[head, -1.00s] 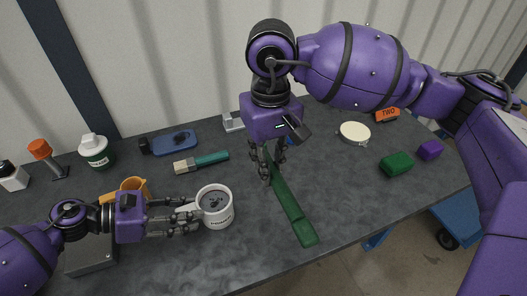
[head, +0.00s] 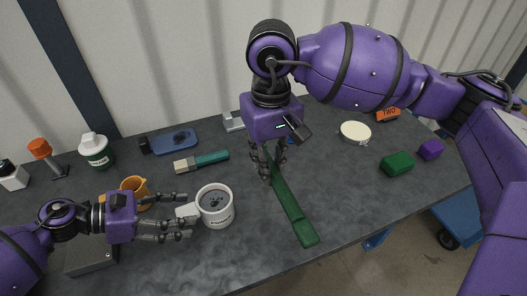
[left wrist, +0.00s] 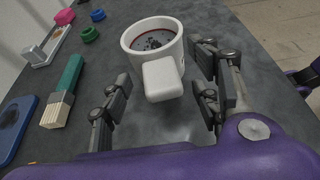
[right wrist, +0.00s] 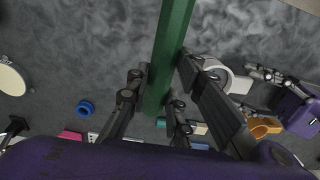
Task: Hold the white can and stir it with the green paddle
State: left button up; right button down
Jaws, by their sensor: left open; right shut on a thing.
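The white can (head: 214,207) stands upright on the table, with dark contents and a block-like white handle pointing at my left gripper. My left gripper (head: 187,216) is open just left of the can. In the left wrist view its fingers (left wrist: 165,100) stand apart on both sides of the handle (left wrist: 162,78), not visibly closed on it. The green paddle (head: 293,212) slants with its broad end toward the table's front edge. My right gripper (head: 272,168) is shut on its upper part, also seen in the right wrist view (right wrist: 158,98). I cannot tell whether the paddle touches the table.
An orange cup (head: 135,188) is behind my left gripper. A green block (head: 397,163) and a round cream-topped tin (head: 355,132) are at right. The front middle is clear.

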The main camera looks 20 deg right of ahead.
pick_arm(q)
jog(key=shift+d, duration=0.15)
dwell(0.4)
jog(key=shift+x, duration=0.85)
pick_arm(e)
jog(key=shift+f, duration=0.35)
pick_arm(q)
grip_shut()
jog(key=shift+f+b, duration=0.1)
jog(key=shift+b, duration=0.2)
pick_arm(e)
jog(key=shift+f, duration=0.1)
dwell(0.4)
jog(key=c, duration=2.2)
grip_release()
grip_shut()
